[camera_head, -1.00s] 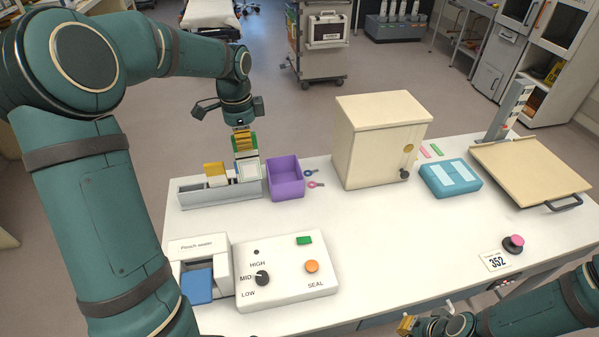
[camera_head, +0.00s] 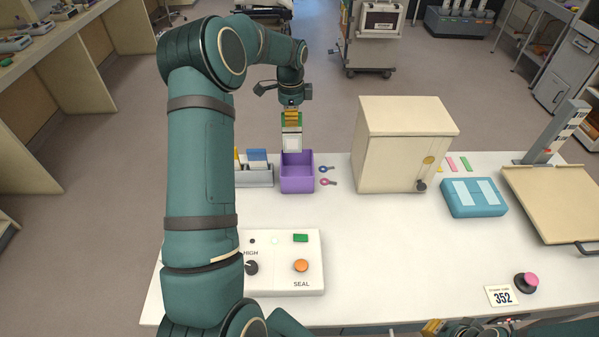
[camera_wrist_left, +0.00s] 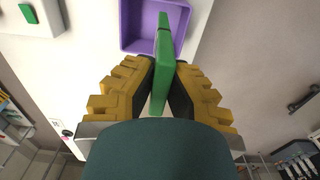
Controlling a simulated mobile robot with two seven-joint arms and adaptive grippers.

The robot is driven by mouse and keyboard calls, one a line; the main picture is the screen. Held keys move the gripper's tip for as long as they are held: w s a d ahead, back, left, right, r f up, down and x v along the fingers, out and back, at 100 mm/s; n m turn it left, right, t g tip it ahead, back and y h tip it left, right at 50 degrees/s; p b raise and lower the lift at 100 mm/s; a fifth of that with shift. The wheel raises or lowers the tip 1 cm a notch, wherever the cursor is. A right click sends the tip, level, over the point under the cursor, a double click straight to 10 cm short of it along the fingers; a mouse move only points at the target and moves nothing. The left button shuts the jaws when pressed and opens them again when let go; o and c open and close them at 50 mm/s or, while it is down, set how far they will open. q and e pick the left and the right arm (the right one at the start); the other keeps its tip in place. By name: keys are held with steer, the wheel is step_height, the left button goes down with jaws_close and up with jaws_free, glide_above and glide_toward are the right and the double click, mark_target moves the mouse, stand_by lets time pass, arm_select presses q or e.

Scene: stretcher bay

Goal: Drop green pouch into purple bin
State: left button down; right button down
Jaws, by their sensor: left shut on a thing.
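My left gripper (camera_head: 291,116) is shut on the green pouch (camera_head: 291,142), which hangs below the fingers as a pale panel with a green band at its top. In the left wrist view the pouch (camera_wrist_left: 164,62) stands edge-on between the yellow-and-black fingers. The open purple bin (camera_head: 297,183) stands on the table. The pouch's lower end overlaps the bin's back rim in the head view; its exact height above it is unclear. The bin (camera_wrist_left: 128,28) shows beyond the pouch in the left wrist view. My right gripper (camera_head: 434,327) is at the bottom edge, partly cut off.
A grey rack (camera_head: 262,177) with yellow and blue pouches stands left of the bin, partly behind my left arm. Right of the bin are small keys (camera_head: 326,181) and a cream cabinet (camera_head: 400,150). A control box (camera_head: 290,277) sits in front; table between is clear.

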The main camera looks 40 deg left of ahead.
arm_select(q)
steer(key=shift+f+b, duration=1.35)
steer(key=shift+f, duration=1.25)
steer(key=c, duration=1.1)
jaws_free()
steer(key=shift+o, duration=0.2)
step_height(320, 180, up, 12)
steer(key=shift+r, duration=0.1)
steer(key=shift+d, duration=0.1)
